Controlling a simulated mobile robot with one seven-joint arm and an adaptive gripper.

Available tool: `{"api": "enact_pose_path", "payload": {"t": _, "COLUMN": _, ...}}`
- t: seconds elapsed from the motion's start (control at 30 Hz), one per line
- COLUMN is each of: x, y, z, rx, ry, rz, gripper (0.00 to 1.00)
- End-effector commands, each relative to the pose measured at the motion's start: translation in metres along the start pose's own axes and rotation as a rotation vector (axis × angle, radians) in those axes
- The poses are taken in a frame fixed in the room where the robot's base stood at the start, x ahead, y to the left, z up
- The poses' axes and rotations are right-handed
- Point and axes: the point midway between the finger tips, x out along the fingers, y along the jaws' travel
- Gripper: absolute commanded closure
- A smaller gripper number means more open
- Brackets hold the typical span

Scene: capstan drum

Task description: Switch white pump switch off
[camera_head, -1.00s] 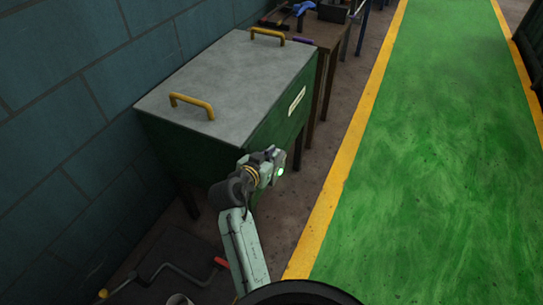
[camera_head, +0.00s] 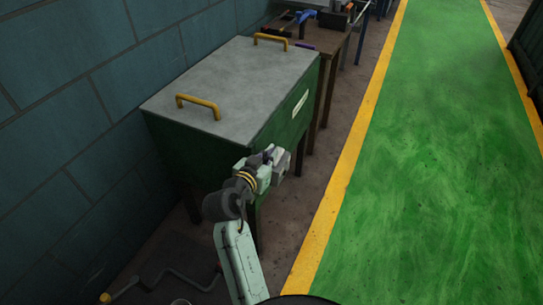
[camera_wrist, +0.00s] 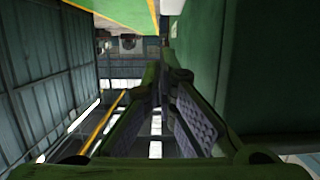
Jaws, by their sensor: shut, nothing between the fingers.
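I cannot make out a white pump switch in either view. My gripper (camera_head: 278,162) is at the end of my arm, in front of the green cabinet's front face in the head view; its fingers are too small to read there. In the wrist view my gripper (camera_wrist: 160,85) shows two dark green fingers with grey ribbed pads, converging toward the tips. It is shut with nothing held. The green cabinet (camera_head: 278,130) has a grey lid and a white label (camera_head: 300,103) on its front. A plain green surface fills the right of the wrist view.
The lid has two yellow handles (camera_head: 198,104). A brown bench (camera_head: 325,50) with a blue item (camera_head: 302,15) stands beyond the cabinet. A blue block wall (camera_head: 70,110) runs along the left. The green walkway (camera_head: 430,150) with yellow edges is clear on the right.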

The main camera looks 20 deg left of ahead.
Motion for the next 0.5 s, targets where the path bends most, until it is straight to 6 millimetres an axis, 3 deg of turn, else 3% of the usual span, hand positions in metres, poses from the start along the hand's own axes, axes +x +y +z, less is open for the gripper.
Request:
{"api": "enact_pose_path", "payload": {"t": 0.03, "x": -0.011, "y": -0.001, "z": 0.011, "rx": -0.001, "ry": -0.003, "rz": -0.003, "gripper": 1.00}}
{"api": "enact_pose_path", "payload": {"t": 0.23, "x": -0.051, "y": 0.000, "z": 0.018, "rx": 0.000, "ry": -0.002, "rz": -0.002, "gripper": 1.00}}
{"api": "enact_pose_path", "payload": {"t": 0.5, "x": -0.074, "y": 0.000, "z": 0.020, "rx": -0.001, "ry": -0.002, "rz": 0.001, "gripper": 1.00}}
